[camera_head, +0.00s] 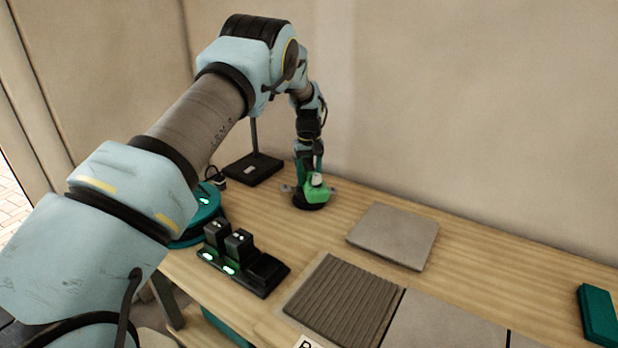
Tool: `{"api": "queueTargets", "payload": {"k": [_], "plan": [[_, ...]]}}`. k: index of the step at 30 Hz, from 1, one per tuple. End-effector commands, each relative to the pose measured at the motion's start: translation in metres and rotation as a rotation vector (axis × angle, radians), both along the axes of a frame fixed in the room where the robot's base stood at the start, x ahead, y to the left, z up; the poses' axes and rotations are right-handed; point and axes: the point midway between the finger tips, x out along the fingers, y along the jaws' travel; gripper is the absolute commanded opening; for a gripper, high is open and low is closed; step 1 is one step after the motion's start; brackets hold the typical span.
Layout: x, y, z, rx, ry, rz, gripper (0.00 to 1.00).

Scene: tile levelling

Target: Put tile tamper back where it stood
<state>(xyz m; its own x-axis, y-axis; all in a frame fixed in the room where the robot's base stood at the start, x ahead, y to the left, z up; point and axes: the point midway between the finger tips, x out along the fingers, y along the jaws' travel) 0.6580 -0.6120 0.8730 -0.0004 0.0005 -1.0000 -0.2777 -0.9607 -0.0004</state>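The tile tamper (318,191), a green tool with a dark round base and small grey parts at its sides, is at the back of the wooden table, left of the loose grey tile. It looks upright, with its base at or just above the tabletop; I cannot tell whether it touches. My gripper (312,172) points down at the top of the tamper and meets it there. The fingers are too small and too covered to show whether they are closed on it.
A black stand (253,167) is behind left. A charger with batteries (242,262) and a teal round device (197,220) are nearer left. A loose grey tile (394,235), a ridged adhesive bed (343,299), laid tiles (447,322) and a teal box (598,313) lie to the right.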

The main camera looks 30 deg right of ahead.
Motion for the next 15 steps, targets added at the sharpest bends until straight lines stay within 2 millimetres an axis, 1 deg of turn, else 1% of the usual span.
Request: {"api": "queueTargets", "payload": {"k": [15], "plan": [[0.0009, -0.0008, -0.0032, -0.003, -0.002, 0.000, 0.00]]}}
